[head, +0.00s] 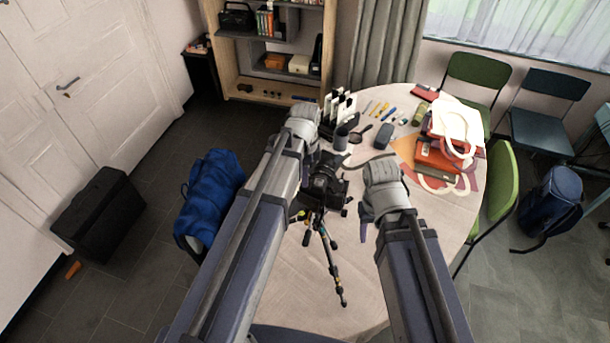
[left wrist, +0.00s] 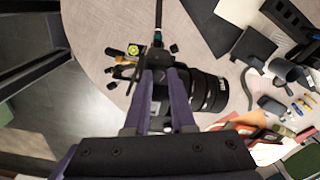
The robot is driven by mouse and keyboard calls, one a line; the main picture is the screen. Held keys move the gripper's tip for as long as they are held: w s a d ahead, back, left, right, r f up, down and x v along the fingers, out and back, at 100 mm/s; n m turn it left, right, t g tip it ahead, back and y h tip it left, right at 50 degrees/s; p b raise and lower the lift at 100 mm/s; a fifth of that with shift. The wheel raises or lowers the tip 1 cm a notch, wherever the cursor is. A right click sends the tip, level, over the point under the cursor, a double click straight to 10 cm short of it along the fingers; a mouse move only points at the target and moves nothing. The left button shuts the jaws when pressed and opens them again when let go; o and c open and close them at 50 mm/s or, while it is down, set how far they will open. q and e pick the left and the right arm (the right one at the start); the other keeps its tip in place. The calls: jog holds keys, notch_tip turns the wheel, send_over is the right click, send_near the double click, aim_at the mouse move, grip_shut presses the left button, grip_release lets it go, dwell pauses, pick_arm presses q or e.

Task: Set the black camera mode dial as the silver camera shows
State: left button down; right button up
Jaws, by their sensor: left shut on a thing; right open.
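The black camera (head: 326,182) stands on a small tripod (head: 322,240) on the round table, between my two arms. In the left wrist view the black camera's lens (left wrist: 206,90) points right. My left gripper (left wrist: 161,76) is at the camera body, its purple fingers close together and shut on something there. I take this to be the mode dial, but the fingers hide it and its setting cannot be read. My right gripper (head: 366,212) is open, to the right of the camera and apart from it. I cannot make out the silver camera in either view.
The table (head: 385,272) also bears a dark cup (head: 341,138), a magnifier (head: 360,133), a grey case (head: 383,136), pens and a white-and-orange bag (head: 455,125). Chairs stand at the right. A blue duffel bag (head: 212,188) is left of the table. The table's front right is clear.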

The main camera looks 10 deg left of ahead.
pick_arm(q)
jog(key=shift+n, duration=1.2)
jog(key=c, duration=0.8)
grip_release()
jog(key=shift+o, duration=0.2)
